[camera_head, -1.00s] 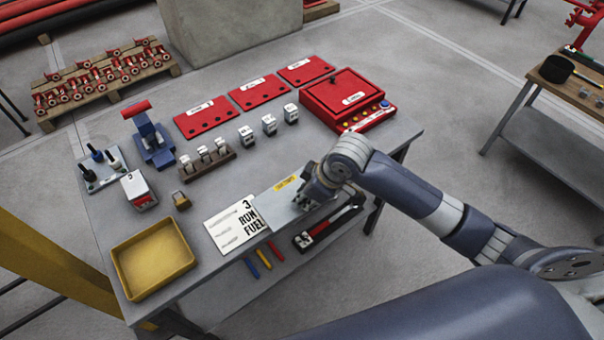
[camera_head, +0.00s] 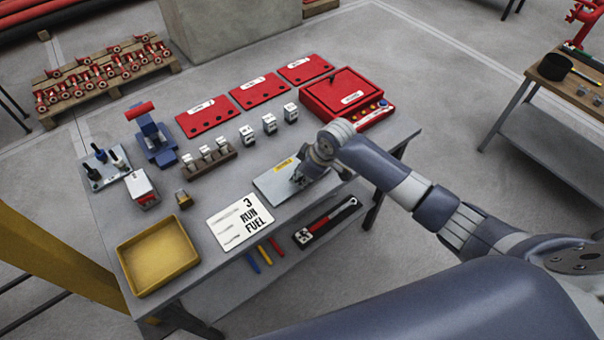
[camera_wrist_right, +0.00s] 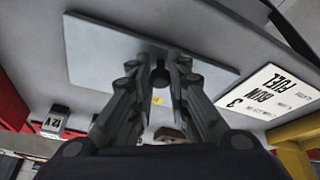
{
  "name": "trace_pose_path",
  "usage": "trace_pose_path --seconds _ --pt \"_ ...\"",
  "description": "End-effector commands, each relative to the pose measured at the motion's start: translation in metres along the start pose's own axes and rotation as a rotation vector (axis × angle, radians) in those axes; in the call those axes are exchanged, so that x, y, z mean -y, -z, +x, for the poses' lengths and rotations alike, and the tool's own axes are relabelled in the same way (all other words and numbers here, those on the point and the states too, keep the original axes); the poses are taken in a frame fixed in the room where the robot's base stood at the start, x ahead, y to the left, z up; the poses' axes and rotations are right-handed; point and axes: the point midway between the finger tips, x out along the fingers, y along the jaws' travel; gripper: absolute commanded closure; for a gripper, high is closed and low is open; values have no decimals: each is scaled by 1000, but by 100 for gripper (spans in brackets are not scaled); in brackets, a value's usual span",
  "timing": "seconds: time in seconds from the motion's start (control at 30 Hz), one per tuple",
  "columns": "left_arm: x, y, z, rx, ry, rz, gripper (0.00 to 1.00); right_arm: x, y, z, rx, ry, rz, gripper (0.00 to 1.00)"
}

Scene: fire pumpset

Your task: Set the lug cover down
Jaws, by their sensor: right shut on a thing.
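The lug cover is a flat grey plate (camera_head: 272,186) with a yellow label, over the bench's front half, right of a white "3 RUN FUEL" card (camera_head: 240,223). My right gripper (camera_head: 300,177) is shut on a small part at the cover's middle. The right wrist view shows the fingers (camera_wrist_right: 160,68) closed on that part, with the grey plate (camera_wrist_right: 105,52) flat beyond them. The cover lies level and very low; I cannot tell whether it touches the bench top. The gripper hides its right part. My left gripper is not in view.
A yellow tray (camera_head: 158,257) stands at the bench's front left. A rack of blocks (camera_head: 208,158) and loose white blocks (camera_head: 269,124) stand behind the cover. A red box (camera_head: 348,97) is at the back right. A black tray with a tool (camera_head: 328,222) is in front.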

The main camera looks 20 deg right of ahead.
Motion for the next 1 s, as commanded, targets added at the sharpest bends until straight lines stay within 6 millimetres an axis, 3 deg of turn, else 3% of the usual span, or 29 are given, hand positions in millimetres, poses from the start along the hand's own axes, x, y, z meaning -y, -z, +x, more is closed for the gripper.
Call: trace_pose_path --seconds 0.1,0.13,0.2,0.67,1.0 --pt "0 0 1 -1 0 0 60 0 -1 1 1 0 0 100" --pt "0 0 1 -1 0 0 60 1 -1 1 3 1 0 77" --pt "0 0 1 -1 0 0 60 1 -1 1 3 1 0 64" --pt "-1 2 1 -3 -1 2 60 -1 -1 -8 0 -2 0 64" --pt "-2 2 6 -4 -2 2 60 -1 -1 -68 -1 -3 -2 64"
